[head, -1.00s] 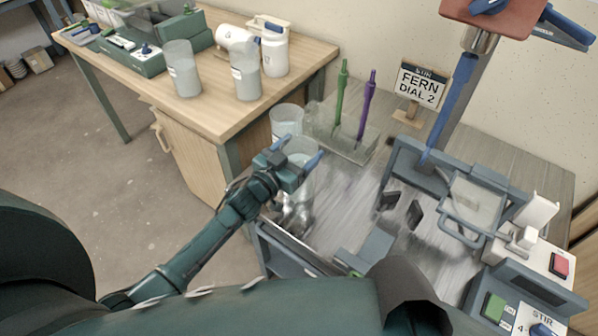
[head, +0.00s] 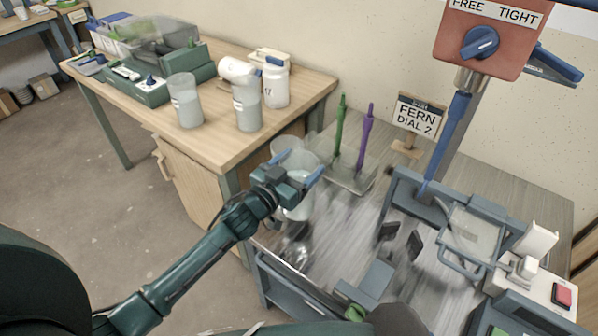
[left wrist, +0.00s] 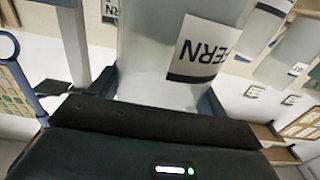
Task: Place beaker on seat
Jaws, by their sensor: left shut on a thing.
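My left gripper (head: 298,168) is shut on a clear beaker (head: 298,203) of pale liquid, held upright over the left part of the grey bench. In the left wrist view the beaker (left wrist: 160,70) fills the space between the fingers and bears a tilted FERN label (left wrist: 203,52). Another clear beaker (head: 284,145) shows just behind it; I cannot tell whether they touch. The stirring stand (head: 422,200) is to the right, with two dark pads (head: 388,232) low in front of it. I cannot make out the seat for certain. My right gripper is not in view.
A green and a purple rod (head: 365,135) stand in a clear rack behind. A FERN DIAL 2 sign (head: 418,115) stands at the back. The wooden table (head: 215,140) at left carries beakers and a white bottle (head: 276,86). A red block with a knob (head: 482,40) tops the stand.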

